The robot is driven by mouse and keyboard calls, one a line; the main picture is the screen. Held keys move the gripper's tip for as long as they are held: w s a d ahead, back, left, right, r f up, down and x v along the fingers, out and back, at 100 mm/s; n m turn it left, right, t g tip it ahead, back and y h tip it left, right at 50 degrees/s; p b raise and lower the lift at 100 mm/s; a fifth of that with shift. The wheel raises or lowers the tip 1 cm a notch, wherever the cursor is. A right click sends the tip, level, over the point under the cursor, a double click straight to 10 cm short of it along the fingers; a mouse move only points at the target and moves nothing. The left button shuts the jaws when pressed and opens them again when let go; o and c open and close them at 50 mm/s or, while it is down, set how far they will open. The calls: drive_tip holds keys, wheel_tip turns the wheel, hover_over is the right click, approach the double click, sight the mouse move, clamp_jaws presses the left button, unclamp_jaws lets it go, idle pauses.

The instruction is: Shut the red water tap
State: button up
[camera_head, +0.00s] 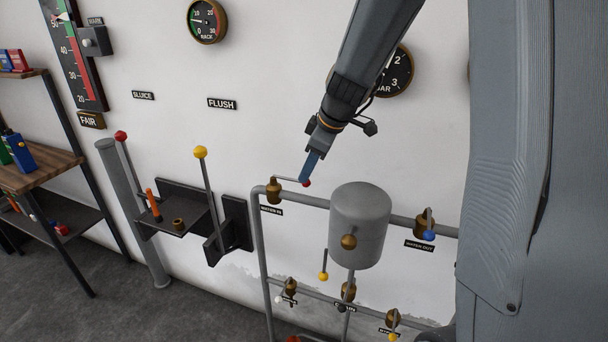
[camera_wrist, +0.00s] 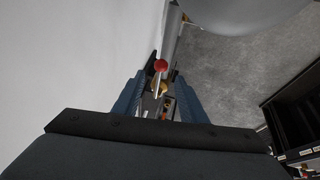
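The red water tap is the brass valve (camera_head: 274,189) above the "WATER IN" label, on the pipe left of the grey tank. Its thin lever points right, nearly level, and ends in a red ball (camera_head: 307,183). My gripper (camera_head: 309,172) reaches down from the upper right, its blue fingers at the ball end of the lever. In the wrist view the two fingers stand apart, and the red ball (camera_wrist: 160,65) shows in line with the gap between them. The brass body (camera_wrist: 159,92) shows below it. I cannot tell whether a finger touches the lever.
The grey tank (camera_head: 360,225) stands just right of the tap. A blue-ball tap (camera_head: 425,227) is farther right, and smaller taps sit below. A yellow-ball lever (camera_head: 200,153) and a red-ball lever (camera_head: 121,136) rise at left. The white wall (camera_head: 270,60) is close behind.

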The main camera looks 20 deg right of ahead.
sight(291, 180)
drive_tip(key=shift+p+x, duration=0.4)
drive_tip(key=shift+x, duration=1.85)
clamp_jaws()
